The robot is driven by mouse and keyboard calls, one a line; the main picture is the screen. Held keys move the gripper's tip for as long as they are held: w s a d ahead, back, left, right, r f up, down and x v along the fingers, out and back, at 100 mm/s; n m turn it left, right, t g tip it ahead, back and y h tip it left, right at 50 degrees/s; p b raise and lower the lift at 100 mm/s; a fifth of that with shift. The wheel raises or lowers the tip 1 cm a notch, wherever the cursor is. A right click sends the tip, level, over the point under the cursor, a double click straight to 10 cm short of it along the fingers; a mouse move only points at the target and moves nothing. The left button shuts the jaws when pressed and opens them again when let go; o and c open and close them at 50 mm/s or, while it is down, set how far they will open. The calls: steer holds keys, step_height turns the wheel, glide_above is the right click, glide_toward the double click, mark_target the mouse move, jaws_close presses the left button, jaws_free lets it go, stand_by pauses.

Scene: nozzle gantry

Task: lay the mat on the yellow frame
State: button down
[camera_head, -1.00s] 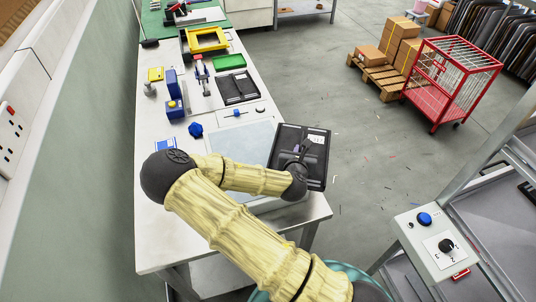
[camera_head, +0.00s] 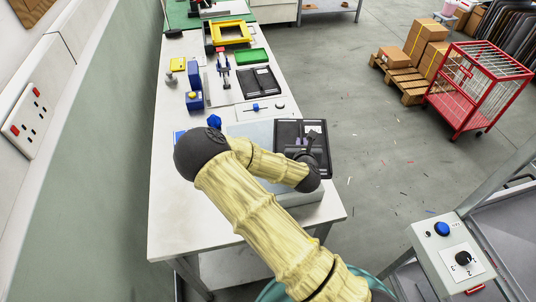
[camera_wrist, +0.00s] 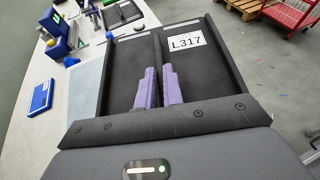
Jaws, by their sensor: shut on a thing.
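My gripper (camera_head: 312,152) is shut on the middle rib of a black two-part tray (camera_head: 289,132) with a raised rim. In the wrist view the purple fingers (camera_wrist: 160,86) are on both sides of the rib, and the tray (camera_wrist: 205,72) bears a white label "L317". The tray is over the right edge of the bench; its clearance is hard to judge. The yellow frame (camera_head: 231,41), an open rectangle, lies toward the far end of the bench. A pale grey-blue sheet (camera_head: 258,129) lies left of the tray, partly behind my arm; I cannot tell whether it is the mat.
On the white bench (camera_head: 185,225) are a second black tray (camera_head: 261,84), a green tray (camera_head: 251,57), a blue device (camera_head: 194,100) and a blue knob (camera_head: 214,121). A wall runs along the left. A control box (camera_head: 455,257) stands front right. Open floor (camera_head: 385,150) lies right.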

steer(key=w+a+r+n+y, duration=0.1)
steer(key=a+n+y, duration=0.1)
steer(key=a, duration=0.3)
steer(key=w+a+r+n+y, duration=0.1)
steer(key=w+a+n+y, duration=0.1)
steer(key=a, duration=0.3)
steer(key=shift+w+a+n+g+y, duration=0.25)
steer(key=shift+a+n+g+y, duration=0.2)
steer(key=shift+y, duration=0.25)
steer(key=shift+d, duration=0.2)
steer(key=m+h+b, duration=0.4)
steer(key=m+h, duration=0.1)
glide_above(321, 136)
steer(key=shift+t, duration=0.45)
steer(key=s+d+m+h, duration=0.1)
steer(key=d+m+h, duration=0.1)
steer(key=d, duration=0.6)
steer(key=s+d+m+g+h+b, duration=0.1)
steer(key=s+d+m+h, duration=0.1)
steer(key=d, duration=0.7)
steer(key=shift+d+r+h+b, duration=0.15)
steer(key=shift+r+h+b, duration=0.15)
steer(key=shift+h, duration=0.1)
steer(key=shift+f, duration=0.15)
